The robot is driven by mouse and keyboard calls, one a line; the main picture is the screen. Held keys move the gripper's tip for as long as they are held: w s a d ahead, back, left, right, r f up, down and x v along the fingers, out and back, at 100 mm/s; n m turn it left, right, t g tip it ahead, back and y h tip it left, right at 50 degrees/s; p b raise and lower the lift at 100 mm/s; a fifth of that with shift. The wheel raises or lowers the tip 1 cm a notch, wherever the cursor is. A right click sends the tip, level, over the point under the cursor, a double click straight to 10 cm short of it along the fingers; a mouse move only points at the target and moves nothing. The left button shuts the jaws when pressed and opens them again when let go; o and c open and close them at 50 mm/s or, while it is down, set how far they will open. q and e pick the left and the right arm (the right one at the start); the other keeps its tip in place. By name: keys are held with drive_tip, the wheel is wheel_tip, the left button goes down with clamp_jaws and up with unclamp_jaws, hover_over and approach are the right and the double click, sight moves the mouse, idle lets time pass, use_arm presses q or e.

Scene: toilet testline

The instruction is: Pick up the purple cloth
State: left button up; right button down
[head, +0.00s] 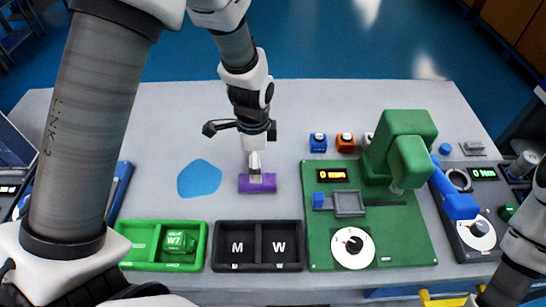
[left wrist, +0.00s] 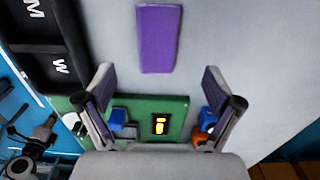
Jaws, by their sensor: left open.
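The purple cloth (head: 257,184) lies flat on the white table, a small rectangle behind the black tray. It also shows in the left wrist view (left wrist: 157,38), at the top and beyond the fingertips. My left gripper (head: 255,167) points down above the table at the cloth's far edge. In the left wrist view the left gripper (left wrist: 158,85) is open with nothing between its fingers, and the cloth lies apart from them. The head view does not clearly show the height gap. My right gripper is out of view.
A black tray (head: 258,269) marked M and W and a green tray (head: 124,227) holding a green W7 block (head: 180,241) stand in front. A green test machine (head: 320,225) stands to the right. A blue patch (head: 199,179) lies left. Blue (head: 317,143) and orange (head: 345,143) blocks stand behind.

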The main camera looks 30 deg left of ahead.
use_arm(q)
drive_tip(key=shift+w+f, duration=0.1)
drive_tip(key=shift+w, duration=0.2)
drive_tip(key=shift+s+f, duration=0.8)
drive_tip(key=shift+f, duration=0.35)
drive_tip(key=f, duration=0.2)
drive_tip(key=w+f+p, duration=0.1)
drive_tip(key=f, duration=0.2)
drive_tip(key=shift+s+r, duration=0.1)
drive_tip(key=shift+r, duration=0.05)
drive_tip(key=shift+s, duration=0.1)
drive_tip(key=shift+c, duration=1)
drive_tip(key=c, duration=0.8)
